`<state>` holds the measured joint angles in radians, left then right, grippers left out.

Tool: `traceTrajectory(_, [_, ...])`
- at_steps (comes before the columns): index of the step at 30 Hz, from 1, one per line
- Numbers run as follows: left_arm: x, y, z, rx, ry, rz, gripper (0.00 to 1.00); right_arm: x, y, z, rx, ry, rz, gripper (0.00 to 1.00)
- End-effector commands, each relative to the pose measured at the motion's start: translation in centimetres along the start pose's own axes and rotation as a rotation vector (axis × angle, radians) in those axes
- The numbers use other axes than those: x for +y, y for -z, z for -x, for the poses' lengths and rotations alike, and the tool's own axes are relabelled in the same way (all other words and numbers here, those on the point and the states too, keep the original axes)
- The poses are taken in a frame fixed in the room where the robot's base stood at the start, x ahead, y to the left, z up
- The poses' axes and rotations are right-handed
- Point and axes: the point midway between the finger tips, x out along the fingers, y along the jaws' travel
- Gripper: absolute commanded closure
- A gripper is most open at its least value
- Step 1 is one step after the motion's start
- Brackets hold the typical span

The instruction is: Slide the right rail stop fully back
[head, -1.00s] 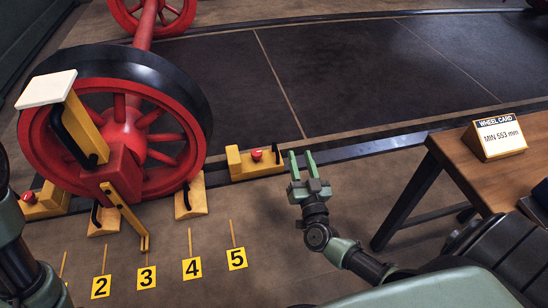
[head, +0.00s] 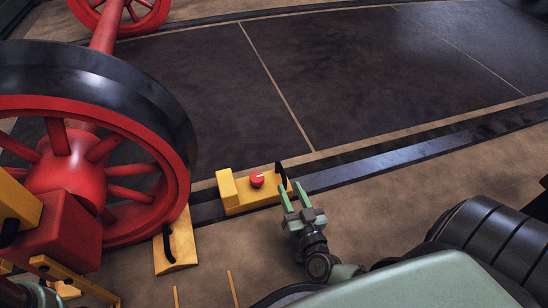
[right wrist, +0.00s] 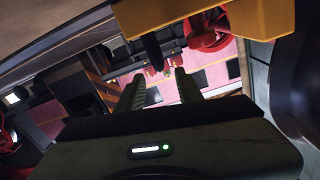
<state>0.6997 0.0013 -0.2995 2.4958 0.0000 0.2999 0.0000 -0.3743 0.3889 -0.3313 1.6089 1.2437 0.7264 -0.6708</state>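The right rail stop (head: 243,196) is a yellow block with a red knob (head: 257,179) on top, sitting on the dark rail right of the red wheel. A black handle (head: 281,174) stands at its right end. My right gripper (head: 292,192) is open beside that end, fingers pointing at the handle. In the right wrist view the stop (right wrist: 255,18) crosses the top, and the handle (right wrist: 152,48) shows ahead, between the lines of the two spread fingers (right wrist: 158,92). I cannot tell whether it touches them. My left gripper is out of view.
The red wheel (head: 125,193) with its black tyre fills the left side. A yellow wedge chock (head: 178,245) with a black handle lies on the floor by the wheel. The rail (head: 400,158) runs clear to the right of my gripper.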

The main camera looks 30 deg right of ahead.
Motion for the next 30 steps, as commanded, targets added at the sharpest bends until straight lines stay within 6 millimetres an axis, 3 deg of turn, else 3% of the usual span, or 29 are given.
traceTrajectory(5, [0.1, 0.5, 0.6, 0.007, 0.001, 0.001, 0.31, 0.1, -0.5, -0.3, -0.003, 0.001, 0.000, 0.64])
traceTrajectory(19, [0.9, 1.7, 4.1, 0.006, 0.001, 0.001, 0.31, 0.2, -0.6, -6.9, -0.001, -0.001, 0.000, 0.64])
traceTrajectory(30, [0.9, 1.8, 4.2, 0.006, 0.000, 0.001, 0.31, 0.1, -0.3, -7.7, -0.004, 0.000, 0.001, 0.64])
